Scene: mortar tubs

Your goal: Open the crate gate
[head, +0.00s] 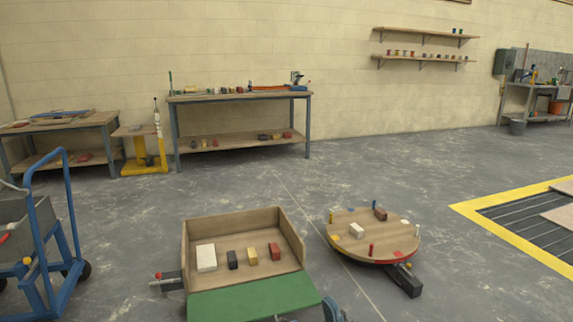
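The crate (233,222) is a low wooden box on the floor at the bottom middle of the head view. A green panel (250,296), which looks like its gate, slopes outward from the front floor edge, clear of the side walls, so the front looks open. The picture's bottom edge cuts it off. In the crate stand a white block (206,258), a black block (232,260), a yellow block (252,256) and a red block (274,251). A dark fitting with a red knob (158,276) sticks out at the crate's left. I see neither gripper clearly.
A round wooden turntable (370,228) with small blocks and pegs stands right of the crate, a dark bar (405,281) under it. A blue trolley (70,225) is at the left. A blue-grey part (333,309) shows at the bottom edge. A workbench (240,97) stands behind.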

